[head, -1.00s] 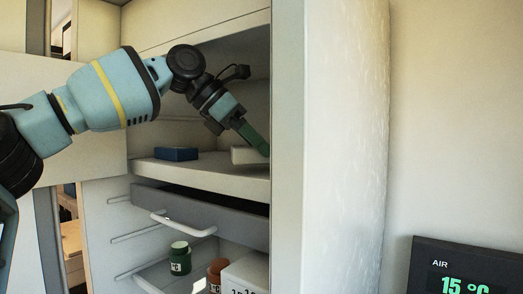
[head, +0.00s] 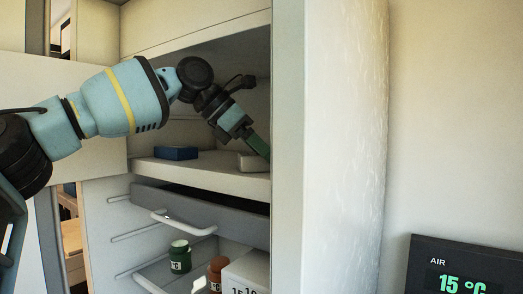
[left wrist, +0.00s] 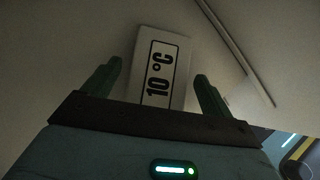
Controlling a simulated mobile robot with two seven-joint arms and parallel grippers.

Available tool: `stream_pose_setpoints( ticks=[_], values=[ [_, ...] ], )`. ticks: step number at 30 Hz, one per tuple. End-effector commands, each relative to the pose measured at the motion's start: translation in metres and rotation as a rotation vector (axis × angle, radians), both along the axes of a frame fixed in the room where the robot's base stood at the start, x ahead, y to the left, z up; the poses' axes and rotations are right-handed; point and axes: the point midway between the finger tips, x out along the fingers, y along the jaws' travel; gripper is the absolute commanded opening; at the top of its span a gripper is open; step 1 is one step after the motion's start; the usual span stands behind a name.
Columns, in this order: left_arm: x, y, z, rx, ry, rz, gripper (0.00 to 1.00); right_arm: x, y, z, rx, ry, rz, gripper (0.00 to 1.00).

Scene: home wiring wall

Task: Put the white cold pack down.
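The white cold pack (head: 251,163) lies on the upper shelf (head: 205,177) of the open cabinet, near the right side, partly cut off by the door edge. In the left wrist view it is a pale block marked "10 °C" (left wrist: 161,72). My left gripper (head: 262,150) reaches into the compartment, just above and behind the pack. In the left wrist view its green fingers (left wrist: 158,84) stand apart on either side of the pack, with a gap on each side, so it is open. My right gripper is not in view.
A dark blue pack (head: 176,153) lies on the same shelf to the left, with bare shelf between. Below is a drawer with a white handle (head: 185,226), a green jar (head: 180,258), an orange jar (head: 216,270) and a white box (head: 248,272). The door (head: 330,150) bounds the right.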

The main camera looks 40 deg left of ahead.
Motion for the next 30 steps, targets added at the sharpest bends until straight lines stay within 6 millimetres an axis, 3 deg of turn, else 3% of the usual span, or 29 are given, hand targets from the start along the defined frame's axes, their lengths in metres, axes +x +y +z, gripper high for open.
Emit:
stream_pose_setpoints(
  ticks=[8, 14, 16, 30],
  values=[
    [0.0, 0.0, 0.002, 0.001, -0.001, 0.0, 0.85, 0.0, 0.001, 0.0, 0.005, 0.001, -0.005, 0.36],
    [-0.011, 0.009, 0.019, 0.0, -0.005, 0.001, 0.85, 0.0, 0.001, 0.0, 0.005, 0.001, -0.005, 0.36],
    [-0.019, 0.016, 0.027, -0.002, -0.005, 0.001, 0.85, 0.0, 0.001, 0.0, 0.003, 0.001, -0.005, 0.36],
    [-0.093, 0.074, 0.025, -0.001, -0.005, -0.001, 0.85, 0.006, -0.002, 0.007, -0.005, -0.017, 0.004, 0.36]
  ],
)
